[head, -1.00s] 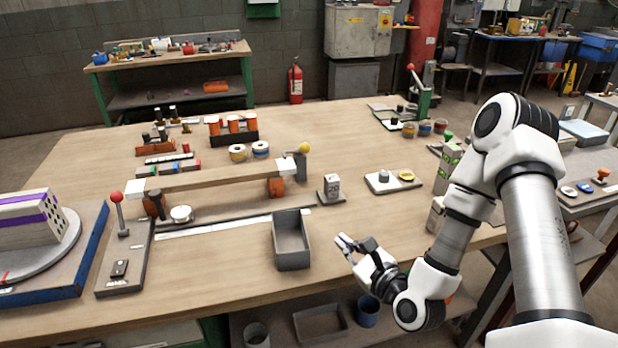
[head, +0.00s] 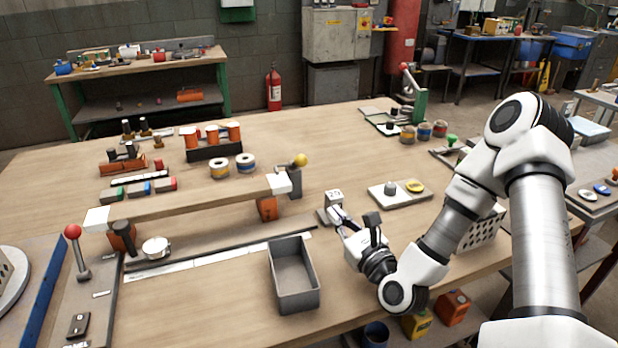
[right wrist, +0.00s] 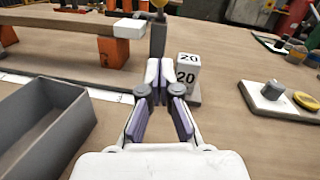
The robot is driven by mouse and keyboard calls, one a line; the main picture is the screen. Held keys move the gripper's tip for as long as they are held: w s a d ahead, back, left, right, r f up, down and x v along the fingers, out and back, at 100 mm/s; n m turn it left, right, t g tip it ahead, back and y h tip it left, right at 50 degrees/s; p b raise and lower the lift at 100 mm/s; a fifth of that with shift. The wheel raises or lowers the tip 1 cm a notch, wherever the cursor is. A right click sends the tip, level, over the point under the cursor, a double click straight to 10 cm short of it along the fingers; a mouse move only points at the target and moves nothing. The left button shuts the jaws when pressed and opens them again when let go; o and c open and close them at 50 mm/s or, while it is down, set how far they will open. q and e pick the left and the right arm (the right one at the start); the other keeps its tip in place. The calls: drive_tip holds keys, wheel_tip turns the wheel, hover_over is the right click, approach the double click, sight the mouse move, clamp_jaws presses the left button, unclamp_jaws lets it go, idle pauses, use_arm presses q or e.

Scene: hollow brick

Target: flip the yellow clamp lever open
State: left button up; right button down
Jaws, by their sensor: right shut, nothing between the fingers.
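The clamp lever has a yellow ball knob (head: 300,160). It stands on a grey post (head: 295,183) by the right end of a long wooden bar. In the right wrist view the grey post (right wrist: 157,38) rises beyond my fingertips, and the knob is cut by the top edge. The lever's exact angle is hard to tell. My right gripper (head: 338,215) is shut and empty, in front of the post and beside a white "20" block (head: 334,198). In the wrist view its closed fingertips (right wrist: 160,70) point toward the post, apart from it. My left gripper is out of view.
A grey open bin (head: 293,288) stands to the left of my right gripper. The wooden bar (head: 190,203) rests on orange supports. A plate with a yellow ring (head: 402,193) lies to the right. A red-knobbed lever (head: 76,240) stands at left. Table is clear between bin and gripper.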

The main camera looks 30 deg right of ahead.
sight(297, 161)
drive_tip(key=w, duration=0.8)
drive_tip(key=shift+w+d+r, duration=0.3)
drive_tip(key=shift+w+d, duration=0.05)
drive_tip(key=shift+d, duration=0.05)
drive_tip(key=w+r+p, duration=0.1)
drive_tip(key=w+r, duration=0.2)
drive_tip(key=shift+s, duration=0.1)
